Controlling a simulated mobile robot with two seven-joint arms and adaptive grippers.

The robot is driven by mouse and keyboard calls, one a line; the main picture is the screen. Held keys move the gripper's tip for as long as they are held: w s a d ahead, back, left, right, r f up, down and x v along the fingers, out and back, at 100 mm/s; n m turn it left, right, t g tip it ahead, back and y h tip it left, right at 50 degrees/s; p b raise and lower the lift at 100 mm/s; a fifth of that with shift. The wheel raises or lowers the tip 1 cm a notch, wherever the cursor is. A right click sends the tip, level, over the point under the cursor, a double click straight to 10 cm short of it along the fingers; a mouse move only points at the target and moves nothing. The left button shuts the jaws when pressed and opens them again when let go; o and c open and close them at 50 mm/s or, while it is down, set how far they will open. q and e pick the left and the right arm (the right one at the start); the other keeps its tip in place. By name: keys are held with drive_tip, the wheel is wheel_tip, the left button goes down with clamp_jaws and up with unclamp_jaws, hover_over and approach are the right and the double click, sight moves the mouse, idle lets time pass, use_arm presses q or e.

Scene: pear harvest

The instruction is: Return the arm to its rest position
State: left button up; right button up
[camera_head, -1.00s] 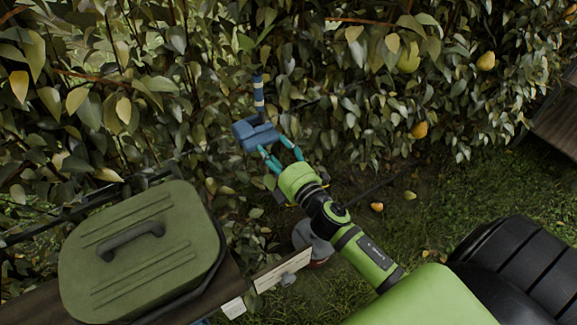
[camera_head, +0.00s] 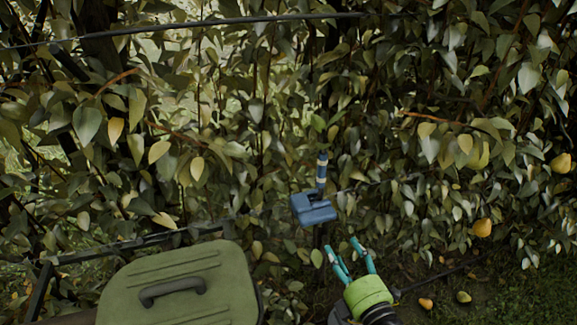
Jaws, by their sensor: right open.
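My right gripper (camera_head: 350,252) shows at the bottom, right of the middle. Its two teal fingers are apart and nothing shows between them. Its green wrist (camera_head: 367,293) runs down to the lower edge, and most of the arm is out of the picture. A blue tool-like object (camera_head: 312,209) with a blue and white striped handle is just up and left of the fingertips, in front of the leaves. A gap shows between it and the fingers. My left gripper is not in view.
A green lidded box (camera_head: 215,270) with a dark handle stands at the lower left. The leafy hedge (camera_head: 250,110) fills the back. Pears hang at the right, one (camera_head: 482,228) low down. Two fallen pears, one yellow (camera_head: 426,303) and one greenish (camera_head: 463,297), lie on the ground.

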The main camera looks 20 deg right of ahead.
drive_tip(key=s+d+f+m+g+h, duration=0.35)
drive_tip(key=s+f+m+g, duration=0.35)
drive_tip(key=m, duration=0.6)
drive_tip(key=s+a+f+m+g+y, duration=0.35)
drive_tip(key=s+a+g, duration=0.4)
drive_tip(key=s, duration=0.45)
wheel_tip(320, 180, down, 25)
drive_tip(key=s+a+g, duration=0.1)
drive_tip(key=s, duration=0.2)
drive_tip(key=s+d+f+g, duration=0.1)
drive_tip(key=s+d+f, duration=0.1)
drive_tip(key=s+f, duration=1.1)
drive_tip(key=shift+s+d+h, duration=0.3)
drive_tip(key=shift+s+d, duration=0.05)
drive_tip(key=shift+s, duration=0.65)
drive_tip(key=shift+n+g, duration=0.25)
